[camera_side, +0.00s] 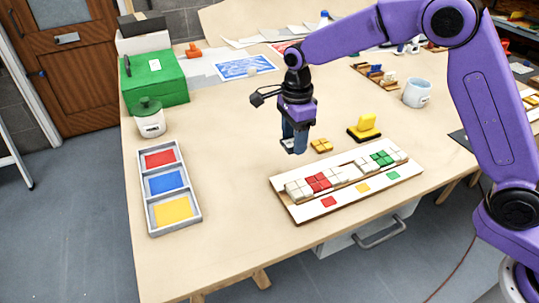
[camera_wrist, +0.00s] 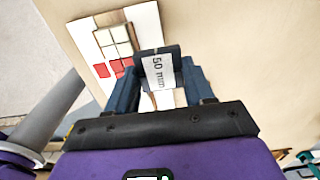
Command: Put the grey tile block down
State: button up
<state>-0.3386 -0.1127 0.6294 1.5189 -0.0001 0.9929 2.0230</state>
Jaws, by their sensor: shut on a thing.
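My gripper (camera_side: 294,147) is shut above the table, left of the yellow tiles. In the wrist view, my gripper (camera_wrist: 160,82) holds a dark grey block (camera_wrist: 177,62) between its blue fingers. The block carries a white "50 mm" label facing the camera. In the side view the block is small and mostly hidden at the fingertips. Whether it touches the table is hard to tell.
The mosaic panel (camera_side: 345,203), with white, red and green tiles, lies to the right in front. Yellow tiles (camera_side: 321,146) and a yellow-handled tool (camera_side: 366,127) sit behind it. A three-part colour tray (camera_side: 196,213) is at left. Table between tray and panel is clear.

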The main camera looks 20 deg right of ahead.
send_over(269, 164)
notch_tip(269, 164, down, 7)
jog(key=shift+s+d, duration=0.1)
jog(key=shift+f, duration=1.6)
jog(key=shift+f, duration=0.15)
jog(key=o, duration=1.1)
notch_tip(269, 164, up, 12)
jog(key=shift+r, duration=0.2)
